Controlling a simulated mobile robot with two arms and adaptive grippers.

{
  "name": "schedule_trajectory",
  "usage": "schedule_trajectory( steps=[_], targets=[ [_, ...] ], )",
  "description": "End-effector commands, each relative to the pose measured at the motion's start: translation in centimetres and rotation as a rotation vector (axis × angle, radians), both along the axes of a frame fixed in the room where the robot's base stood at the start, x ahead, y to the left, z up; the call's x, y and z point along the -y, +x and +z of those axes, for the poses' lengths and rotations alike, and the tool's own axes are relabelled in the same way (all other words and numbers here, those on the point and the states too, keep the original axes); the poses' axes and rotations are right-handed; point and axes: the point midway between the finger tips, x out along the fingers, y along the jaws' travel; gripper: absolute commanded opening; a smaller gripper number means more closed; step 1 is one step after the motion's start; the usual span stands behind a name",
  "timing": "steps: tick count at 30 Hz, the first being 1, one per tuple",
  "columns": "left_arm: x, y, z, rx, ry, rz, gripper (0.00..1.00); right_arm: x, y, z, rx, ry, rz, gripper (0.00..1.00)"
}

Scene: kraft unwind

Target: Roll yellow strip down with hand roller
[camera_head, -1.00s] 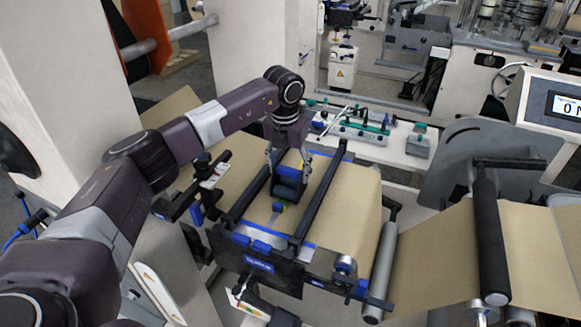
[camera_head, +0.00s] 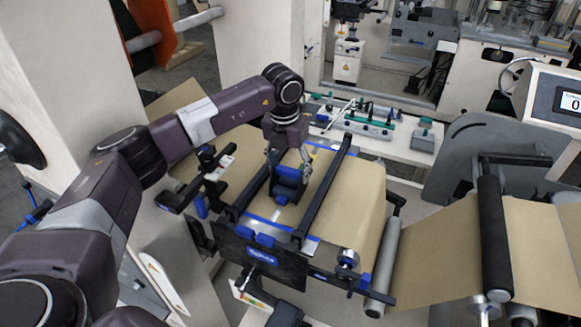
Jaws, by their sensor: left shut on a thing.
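My left gripper (camera_head: 287,160) reaches down over the brown paper web (camera_head: 345,190) between two dark rails. It is shut on a dark blue and black roller-like tool, the hand roller (camera_head: 288,183), held low at the paper; whether it touches cannot be told. A small yellow patch (camera_head: 311,152) shows just behind and right of the gripper, perhaps part of the yellow strip. The rest of the strip cannot be made out, with gripper and roller covering that area. A narrow grey band (camera_head: 277,214) shows in front of the roller. My right gripper is not in view.
A black front plate with blue clamps (camera_head: 262,257) closes the near side of the splice table. A dark rail (camera_head: 322,190) runs right of the gripper. A grey roller (camera_head: 384,265) and a black roller (camera_head: 493,235) stand right. A shelf of tools (camera_head: 370,128) lies behind.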

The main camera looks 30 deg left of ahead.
Motion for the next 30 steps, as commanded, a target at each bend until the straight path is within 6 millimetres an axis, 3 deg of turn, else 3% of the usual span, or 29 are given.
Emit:
schedule_trajectory(
  steps=[10,14,19,20,22,24,30],
  targets=[
    [0.0,-1.4,-0.3,-0.010,0.002,-0.002,0.32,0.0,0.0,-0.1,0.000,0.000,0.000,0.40],
    [0.1,-2.0,-0.4,-0.015,0.001,-0.001,0.22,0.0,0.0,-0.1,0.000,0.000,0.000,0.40],
    [0.1,-2.3,-0.4,-0.017,0.001,-0.003,0.22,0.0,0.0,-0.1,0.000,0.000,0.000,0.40],
    [0.1,-2.4,-0.4,-0.017,0.001,-0.003,0.16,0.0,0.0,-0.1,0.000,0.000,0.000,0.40],
    [0.1,-2.7,-0.4,-0.017,0.001,-0.003,0.16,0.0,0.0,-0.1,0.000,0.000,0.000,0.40],
    [0.2,-3.1,-0.4,-0.016,0.002,-0.004,0.04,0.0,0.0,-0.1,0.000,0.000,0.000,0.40],
    [0.1,-3.7,-0.3,-0.016,0.003,-0.004,0.04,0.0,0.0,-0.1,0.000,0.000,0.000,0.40]
  ],
)
